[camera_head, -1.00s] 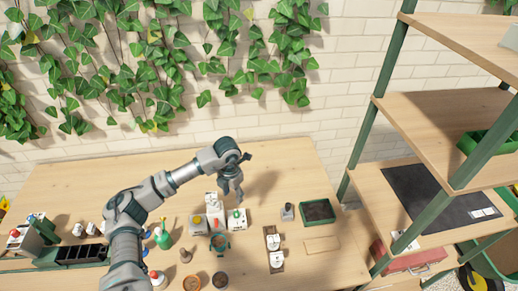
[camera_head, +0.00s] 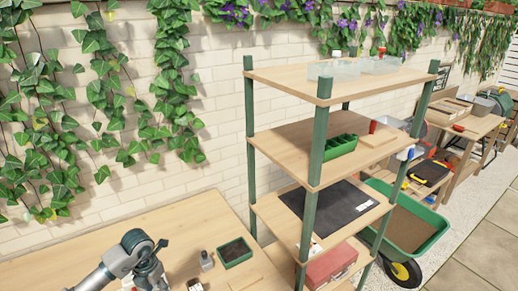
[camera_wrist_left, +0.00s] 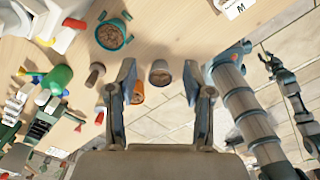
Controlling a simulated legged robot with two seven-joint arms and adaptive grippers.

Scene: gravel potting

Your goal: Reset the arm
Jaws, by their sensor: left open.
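My left gripper (camera_head: 150,275) is at the bottom left of the head view, over the near part of the workbench and cut off by the frame. In the left wrist view its two fingers (camera_wrist_left: 159,80) are spread apart with nothing held between them. Beyond the fingertips are a small grey pot with brown fill (camera_wrist_left: 160,72) and an orange pot (camera_wrist_left: 137,92). Other arm links of mine show at the right of the wrist view.
The wooden workbench (camera_head: 120,235) holds a dark soil tray (camera_head: 234,252) and a grey bottle-like item (camera_head: 206,262). A green-posted shelf (camera_head: 320,140) stands right of it, with a green wheelbarrow (camera_head: 420,235) beyond. A teal-ringed pot (camera_wrist_left: 110,35) and green bottle (camera_wrist_left: 57,78) stand on the bench.

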